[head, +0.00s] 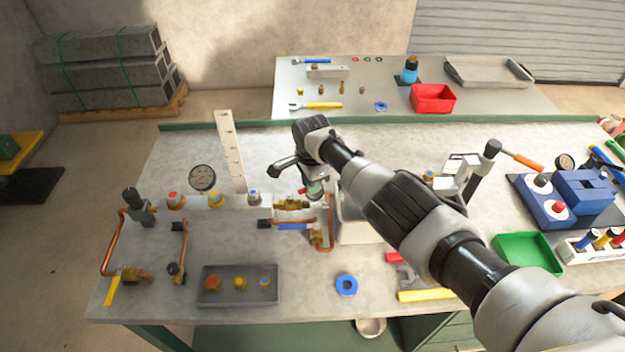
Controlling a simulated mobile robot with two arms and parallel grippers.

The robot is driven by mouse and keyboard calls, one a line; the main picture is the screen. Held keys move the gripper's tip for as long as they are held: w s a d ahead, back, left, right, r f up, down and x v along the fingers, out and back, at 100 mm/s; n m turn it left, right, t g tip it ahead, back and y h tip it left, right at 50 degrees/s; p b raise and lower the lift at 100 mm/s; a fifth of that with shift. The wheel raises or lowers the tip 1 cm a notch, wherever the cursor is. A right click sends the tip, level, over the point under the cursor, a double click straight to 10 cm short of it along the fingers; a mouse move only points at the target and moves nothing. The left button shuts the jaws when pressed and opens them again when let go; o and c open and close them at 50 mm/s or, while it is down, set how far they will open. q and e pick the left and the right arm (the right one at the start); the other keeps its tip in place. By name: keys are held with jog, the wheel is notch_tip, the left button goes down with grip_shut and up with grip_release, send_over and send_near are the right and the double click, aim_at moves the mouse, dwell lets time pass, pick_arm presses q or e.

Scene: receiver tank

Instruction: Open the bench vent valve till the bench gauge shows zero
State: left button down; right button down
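A valve with a yellow lever (113,289) is at the bench's front left corner, on a copper pipe. A blue-levered valve (294,227) and a brass fitting (291,204) sit at the manifold's right end. I cannot tell which valve is the bench vent. My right gripper (314,190) points down just above and right of the brass fitting, partly hidden by its own wrist. My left gripper is out of view.
A grey tray (240,298) with several brass fittings and a blue ring (346,285) lie near the front edge.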

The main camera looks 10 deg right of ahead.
dwell(0.4)
jog(key=c, duration=1.1)
grip_release()
jog(key=shift+o, duration=0.2)
jog(key=shift+s, duration=0.1)
notch_tip(320, 180, up, 6)
jog(key=shift+f+p, duration=0.1)
jog(key=shift+p, duration=0.7)
jog(key=shift+r+b, duration=0.35)
jog(key=shift+r, duration=2.2)
